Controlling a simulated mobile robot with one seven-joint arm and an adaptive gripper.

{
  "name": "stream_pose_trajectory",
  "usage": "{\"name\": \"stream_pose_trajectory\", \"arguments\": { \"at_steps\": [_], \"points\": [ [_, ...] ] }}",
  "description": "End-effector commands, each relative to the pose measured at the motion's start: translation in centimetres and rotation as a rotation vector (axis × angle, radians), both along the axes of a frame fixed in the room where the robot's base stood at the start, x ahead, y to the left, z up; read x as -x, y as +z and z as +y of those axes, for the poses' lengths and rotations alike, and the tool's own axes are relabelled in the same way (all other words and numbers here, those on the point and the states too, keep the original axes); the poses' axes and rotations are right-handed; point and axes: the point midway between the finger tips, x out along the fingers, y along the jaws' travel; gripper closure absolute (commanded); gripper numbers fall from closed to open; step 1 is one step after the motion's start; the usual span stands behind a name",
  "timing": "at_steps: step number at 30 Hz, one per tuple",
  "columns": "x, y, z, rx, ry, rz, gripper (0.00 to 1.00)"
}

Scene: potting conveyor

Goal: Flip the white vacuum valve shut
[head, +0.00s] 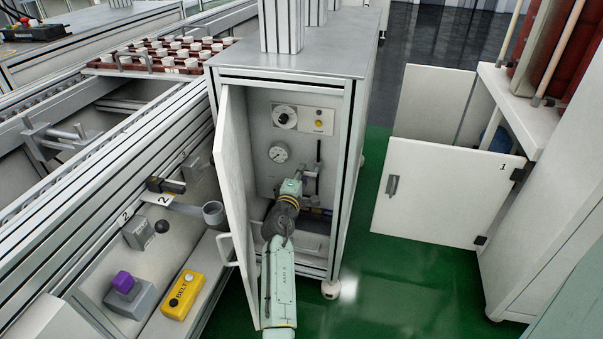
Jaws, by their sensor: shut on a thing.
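The white cabinet (352,130) stands open, and my arm reaches into it from the front. A dark vertical bar (318,151) shows just above the gripper.
The open cabinet door (238,190) stands close left of my arm. A yellow belt control box (183,295) and a purple-button box (128,295) sit left. Another white door (440,190) stands open right; green floor lies between.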

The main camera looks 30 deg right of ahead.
Motion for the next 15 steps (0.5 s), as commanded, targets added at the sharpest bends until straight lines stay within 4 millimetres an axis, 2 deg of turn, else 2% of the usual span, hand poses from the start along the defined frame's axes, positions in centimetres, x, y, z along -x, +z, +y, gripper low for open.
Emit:
{"name": "stream_pose_trajectory", "arguments": {
  "at_steps": [2,3,9,12,15],
  "points": [
    [-0.03,0.13,-0.04,0.003,0.000,0.000,1.00],
    [-0.03,0.13,-0.04,0.002,0.000,-0.001,0.86],
    [-0.01,0.07,-0.03,0.001,0.000,-0.001,0.73],
    [-0.01,0.04,-0.02,0.001,0.000,-0.001,0.68],
    [0.00,0.03,-0.01,0.000,0.000,0.000,0.68]
  ]
}}
